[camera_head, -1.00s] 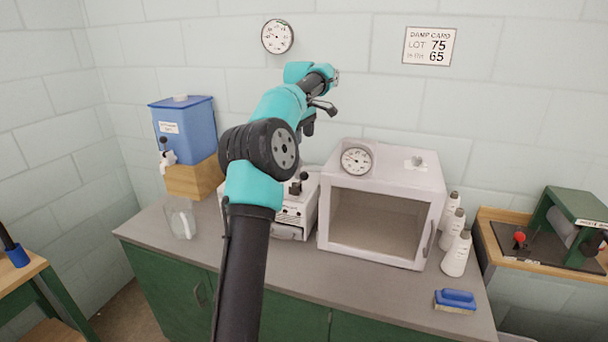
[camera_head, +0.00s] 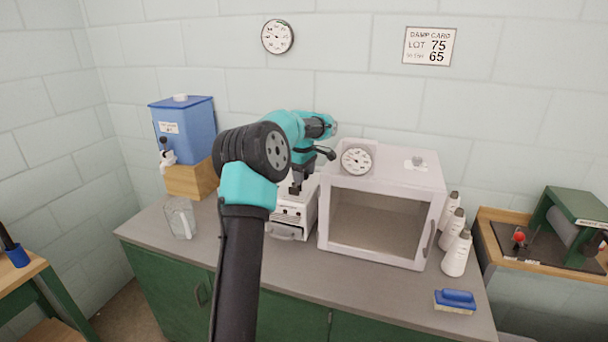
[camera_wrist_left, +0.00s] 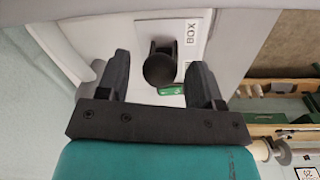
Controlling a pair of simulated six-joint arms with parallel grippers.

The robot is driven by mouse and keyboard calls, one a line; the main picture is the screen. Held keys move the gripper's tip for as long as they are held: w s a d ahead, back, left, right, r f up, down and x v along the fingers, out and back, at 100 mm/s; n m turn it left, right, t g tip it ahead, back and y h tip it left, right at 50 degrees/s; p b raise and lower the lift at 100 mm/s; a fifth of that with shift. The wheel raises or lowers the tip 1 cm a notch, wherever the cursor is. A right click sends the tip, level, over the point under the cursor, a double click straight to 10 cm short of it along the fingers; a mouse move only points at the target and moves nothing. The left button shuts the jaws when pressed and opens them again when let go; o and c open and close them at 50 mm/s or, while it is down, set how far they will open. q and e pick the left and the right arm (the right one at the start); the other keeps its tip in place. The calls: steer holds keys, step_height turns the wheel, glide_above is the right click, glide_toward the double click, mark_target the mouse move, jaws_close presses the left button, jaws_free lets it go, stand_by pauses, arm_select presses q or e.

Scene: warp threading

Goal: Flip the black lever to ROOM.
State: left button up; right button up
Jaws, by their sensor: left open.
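The black lever (camera_wrist_left: 160,68) has a round knob and stands on a white panel, with a label reading BOX beside it in the left wrist view. My left gripper (camera_wrist_left: 160,62) is open, with one finger on each side of the knob and gaps between. In the head view my left gripper (camera_head: 295,188) points down over the white unit (camera_head: 290,218) on the counter and hides the lever there. I cannot read a ROOM label. My right gripper is not in view.
A white cabinet with a window (camera_head: 380,222) and a dial stands right of the unit. A clear jug (camera_head: 181,218) and a blue dispenser (camera_head: 185,130) are to the left. White bottles (camera_head: 456,255) and a blue brush (camera_head: 456,299) are at the right. The front counter is mostly clear.

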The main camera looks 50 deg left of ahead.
arm_select(q)
steer(key=shift+f, duration=0.1)
steer(key=shift+c, duration=0.3)
jaws_close()
